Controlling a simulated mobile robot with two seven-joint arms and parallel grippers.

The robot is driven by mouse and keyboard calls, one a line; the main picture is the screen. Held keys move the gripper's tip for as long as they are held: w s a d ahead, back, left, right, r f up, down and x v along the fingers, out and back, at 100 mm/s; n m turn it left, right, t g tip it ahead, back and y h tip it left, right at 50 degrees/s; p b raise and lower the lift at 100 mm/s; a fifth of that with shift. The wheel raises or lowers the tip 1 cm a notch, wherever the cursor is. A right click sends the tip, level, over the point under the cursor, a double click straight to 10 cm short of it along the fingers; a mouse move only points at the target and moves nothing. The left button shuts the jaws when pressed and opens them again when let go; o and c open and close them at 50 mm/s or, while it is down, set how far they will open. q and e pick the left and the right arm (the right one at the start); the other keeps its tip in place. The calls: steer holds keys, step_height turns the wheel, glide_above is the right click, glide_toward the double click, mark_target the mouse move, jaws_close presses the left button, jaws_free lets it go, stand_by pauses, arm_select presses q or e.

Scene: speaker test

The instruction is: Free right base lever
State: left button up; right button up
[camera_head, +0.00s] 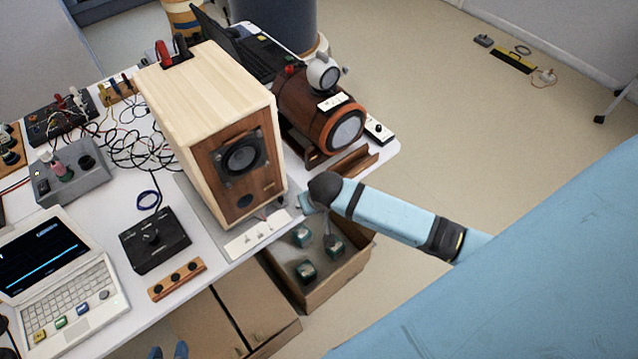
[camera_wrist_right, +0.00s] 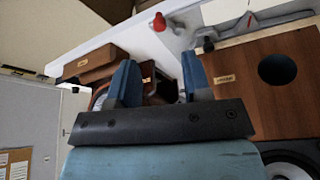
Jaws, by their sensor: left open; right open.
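The wooden speaker (camera_head: 237,165) stands upright on a grey base plate (camera_head: 190,195) at the table's front edge. A white plate with small levers (camera_head: 257,236) lies before it. My right gripper (camera_head: 308,203) is at the base's right front corner, small and partly hidden. In the right wrist view my right gripper (camera_wrist_right: 158,78) is open with nothing between its fingers. A red-tipped lever (camera_wrist_right: 159,22) shows beyond the fingers, apart from them.
An open cardboard box (camera_head: 335,281) with dark green-topped parts is below the right gripper. A brown cylindrical device (camera_head: 305,108) and wooden cradle (camera_head: 353,164) stand right of the speaker. A black control box (camera_head: 153,240), laptop (camera_head: 60,270) and cables fill the left.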

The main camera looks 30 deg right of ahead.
steer(key=v, duration=0.5)
stand_by(0.4)
steer(key=s+a+f+n+t+y+p, duration=0.1)
steer(key=s+a+n+t+y, duration=0.1)
steer(key=s, duration=0.5)
steer(key=s+a+f+n+t+y, duration=0.2)
steer(key=s+t, duration=0.2)
steer(key=s, duration=0.2)
steer(key=shift+s+a+n+p, duration=0.2)
steer(key=shift+s+n+p, duration=0.15)
steer(key=shift+n, duration=0.05)
